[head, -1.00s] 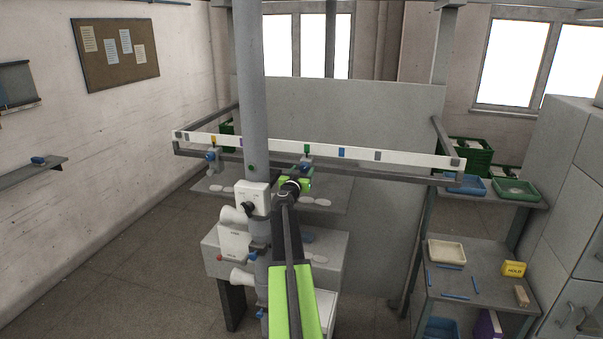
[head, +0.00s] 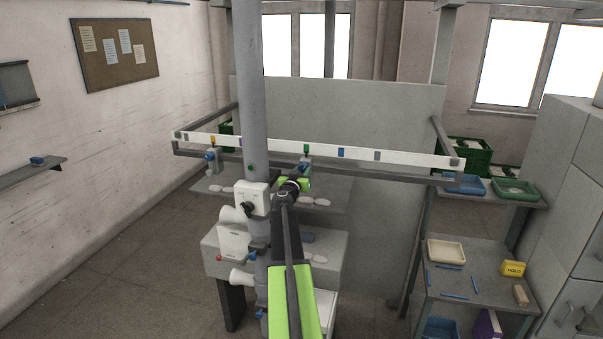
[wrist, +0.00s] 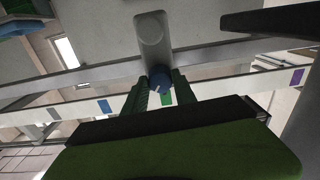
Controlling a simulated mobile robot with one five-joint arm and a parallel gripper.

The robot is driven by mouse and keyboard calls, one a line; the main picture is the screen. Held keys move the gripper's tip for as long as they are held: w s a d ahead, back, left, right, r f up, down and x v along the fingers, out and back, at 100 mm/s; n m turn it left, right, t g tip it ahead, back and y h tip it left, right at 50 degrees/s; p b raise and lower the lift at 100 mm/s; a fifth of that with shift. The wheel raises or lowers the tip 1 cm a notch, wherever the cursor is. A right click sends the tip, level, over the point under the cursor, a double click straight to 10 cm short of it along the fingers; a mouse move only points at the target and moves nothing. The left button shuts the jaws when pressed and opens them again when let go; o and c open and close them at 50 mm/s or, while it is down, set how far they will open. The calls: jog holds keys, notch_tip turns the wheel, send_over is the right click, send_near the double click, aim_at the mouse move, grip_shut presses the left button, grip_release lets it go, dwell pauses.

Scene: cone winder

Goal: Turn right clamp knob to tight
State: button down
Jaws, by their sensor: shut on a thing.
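The right clamp (head: 307,160) sits on the white rail by the green mark, and its blue knob (head: 301,168) faces me. In the wrist view the blue knob (wrist: 158,80) lies between the two dark green fingers of my gripper (wrist: 160,88), below the grey clamp body (wrist: 151,38). My gripper (head: 303,181) is shut on the knob; my own wrist partly hides the contact in the head view. I cannot read how tight the knob is. The left clamp (head: 211,160), also with a blue knob, stands by the yellow mark.
The white rail (head: 400,157) with coloured marks runs across in front of a grey panel (head: 380,115). A grey vertical post (head: 250,80) stands left of my arm, with a white switch box (head: 251,199). A shelf with trays (head: 446,252) is at the right.

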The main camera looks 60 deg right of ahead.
jog(key=n, duration=0.3)
jog(key=shift+n, duration=0.3)
jog(key=n, duration=0.3)
jog(key=shift+n, duration=0.4)
jog(key=n, duration=0.4)
jog(key=shift+n, duration=1.8)
jog(key=shift+s, duration=0.1)
jog(key=c, duration=1)
grip_release()
